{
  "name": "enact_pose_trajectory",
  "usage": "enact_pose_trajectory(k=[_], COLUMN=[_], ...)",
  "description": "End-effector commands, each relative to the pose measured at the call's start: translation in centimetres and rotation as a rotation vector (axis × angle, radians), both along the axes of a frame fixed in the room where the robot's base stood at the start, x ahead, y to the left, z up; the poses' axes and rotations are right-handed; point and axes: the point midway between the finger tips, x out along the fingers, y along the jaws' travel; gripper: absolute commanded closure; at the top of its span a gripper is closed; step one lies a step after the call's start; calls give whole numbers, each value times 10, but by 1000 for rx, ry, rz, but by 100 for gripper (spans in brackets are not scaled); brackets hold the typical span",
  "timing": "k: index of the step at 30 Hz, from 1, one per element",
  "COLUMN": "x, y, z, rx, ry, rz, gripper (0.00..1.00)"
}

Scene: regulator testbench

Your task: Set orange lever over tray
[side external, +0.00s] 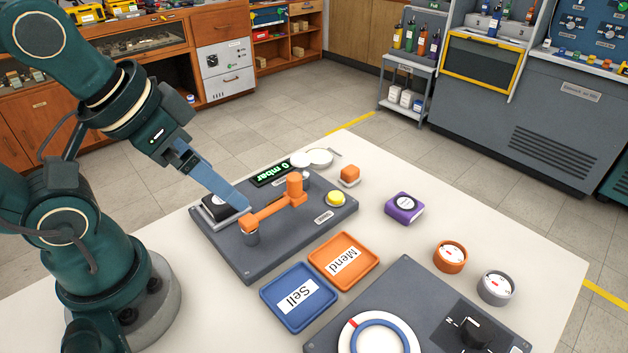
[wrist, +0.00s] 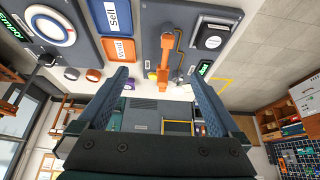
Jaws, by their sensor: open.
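The orange lever (side external: 270,213) lies across a dark panel (side external: 236,262), with a grey round foot under its near end and an upright knob at its far end. In the side view it points away from the trays. An orange tray marked Mend (side external: 320,258) and a blue tray marked Sell (side external: 276,294) lie beside the panel. My gripper (side external: 238,205) is open and empty, its tips by the lever's near end in that picture. In the wrist view, the lever (wrist: 167,52) shows between and beyond my fingertips (wrist: 158,76); I cannot tell the gap.
The panel also carries a black gauge box (side external: 217,208), a green mbar display (side external: 271,174) and a yellow button (side external: 336,198). A purple block (side external: 404,207), an orange dial (side external: 450,257) and a grey dial (side external: 496,288) stand to the right. A second panel (side external: 405,275) lies in front.

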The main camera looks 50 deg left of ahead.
Motion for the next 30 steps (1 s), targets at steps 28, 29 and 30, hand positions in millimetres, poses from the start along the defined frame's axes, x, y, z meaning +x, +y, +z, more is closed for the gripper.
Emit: enact_pose_trajectory(k=[28,29,30], x=[80,86,94], y=[5,5,6], z=[34,32,29], rx=[11,11,10], ry=[223,242,269], rz=[-11,-11,-12], gripper=[39,39,39])
